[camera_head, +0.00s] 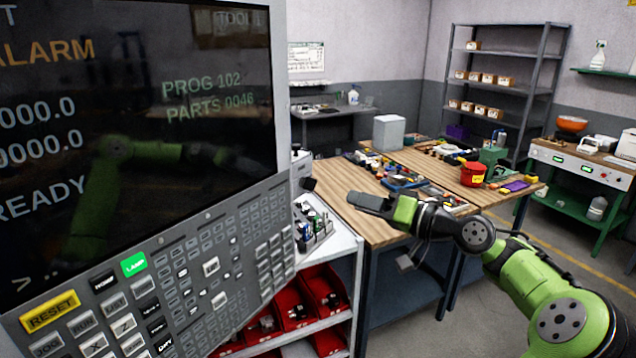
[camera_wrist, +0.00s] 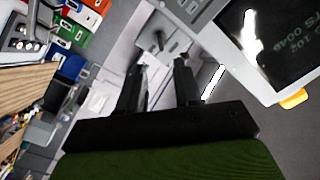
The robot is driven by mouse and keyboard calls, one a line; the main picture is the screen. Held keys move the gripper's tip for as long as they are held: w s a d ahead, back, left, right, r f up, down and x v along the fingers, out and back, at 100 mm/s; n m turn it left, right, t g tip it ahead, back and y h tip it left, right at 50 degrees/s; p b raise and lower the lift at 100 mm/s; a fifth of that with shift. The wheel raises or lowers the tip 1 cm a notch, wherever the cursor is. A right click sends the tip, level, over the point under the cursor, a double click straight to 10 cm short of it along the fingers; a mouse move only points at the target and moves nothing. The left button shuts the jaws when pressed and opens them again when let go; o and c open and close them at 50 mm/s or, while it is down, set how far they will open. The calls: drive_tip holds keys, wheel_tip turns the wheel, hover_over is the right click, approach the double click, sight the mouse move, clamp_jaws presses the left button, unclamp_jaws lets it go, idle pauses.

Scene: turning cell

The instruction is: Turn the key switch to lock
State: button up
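My gripper (camera_head: 368,203) reaches left over the near edge of the wooden workbench in the head view. In the wrist view its two dark fingers (camera_wrist: 160,72) stand apart with nothing clearly held between them. I cannot make out a key switch for certain in either view. A small dark knob-like part (camera_wrist: 160,38) on a pale grey surface shows just beyond the fingertips in the wrist view; I cannot tell whether it is the switch. The control panel (camera_head: 190,262) with its keys fills the left of the head view, apart from my gripper.
The machine screen (camera_head: 150,100) reads ALARM; part of it shows in the wrist view (camera_wrist: 285,40). A shelf with red bins (camera_head: 295,300) stands beside the panel. The wooden workbench (camera_head: 345,220) carries tools and a red container (camera_head: 472,174). Open floor (camera_head: 490,270) lies right of it.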

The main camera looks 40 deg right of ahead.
sight(307, 183)
drive_tip(key=p+x, duration=0.1)
drive_tip(key=x, duration=1)
drive_tip(key=shift+w, duration=0.15)
clamp_jaws()
